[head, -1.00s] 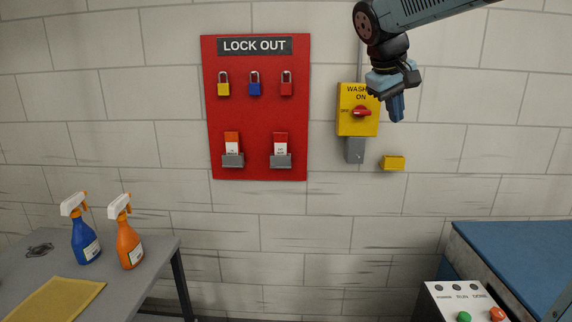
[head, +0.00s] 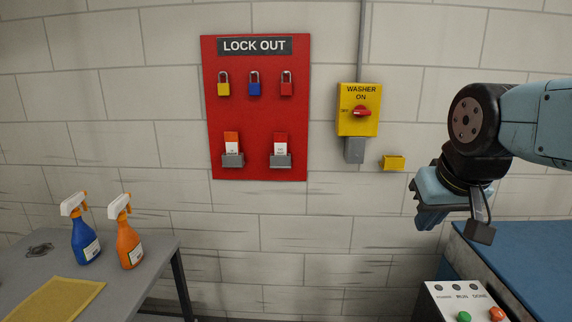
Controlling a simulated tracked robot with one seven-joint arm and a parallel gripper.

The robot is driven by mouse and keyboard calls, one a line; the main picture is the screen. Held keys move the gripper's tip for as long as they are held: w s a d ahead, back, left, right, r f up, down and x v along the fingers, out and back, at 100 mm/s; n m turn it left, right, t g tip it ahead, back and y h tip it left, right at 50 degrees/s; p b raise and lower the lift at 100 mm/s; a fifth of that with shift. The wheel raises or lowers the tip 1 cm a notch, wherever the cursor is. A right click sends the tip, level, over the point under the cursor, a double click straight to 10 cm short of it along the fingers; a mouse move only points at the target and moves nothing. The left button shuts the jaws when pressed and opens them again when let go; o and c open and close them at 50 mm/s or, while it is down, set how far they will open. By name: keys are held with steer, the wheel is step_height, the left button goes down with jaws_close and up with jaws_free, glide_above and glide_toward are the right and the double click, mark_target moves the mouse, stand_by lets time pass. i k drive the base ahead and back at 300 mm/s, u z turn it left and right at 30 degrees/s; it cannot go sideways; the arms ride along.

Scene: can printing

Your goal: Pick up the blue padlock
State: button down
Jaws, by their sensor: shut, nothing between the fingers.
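The blue padlock (head: 254,88) hangs by its shackle on the red LOCK OUT board (head: 260,119) on the wall. It is the middle one of three, between a yellow padlock (head: 223,89) and a red padlock (head: 287,88). My gripper (head: 428,216) is at the right of the head view, shut and empty. It is well to the right of the padlock and lower in the picture, apart from the board.
A yellow washer switch box (head: 358,121) and a small yellow block (head: 393,162) are on the wall between board and gripper. Two tag holders (head: 233,160) are low on the board. A grey table (head: 150,252) with spray bottles (head: 85,240) stands left. A control box (head: 447,300) is lower right.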

mark_target(255, 88)
steer(key=z, duration=0.05)
steer(key=k, duration=0.65)
steer(key=u, duration=0.4)
steer(key=i, duration=0.65)
steer(key=u, duration=0.6)
steer(key=i, duration=0.8)
steer(key=z, duration=0.45)
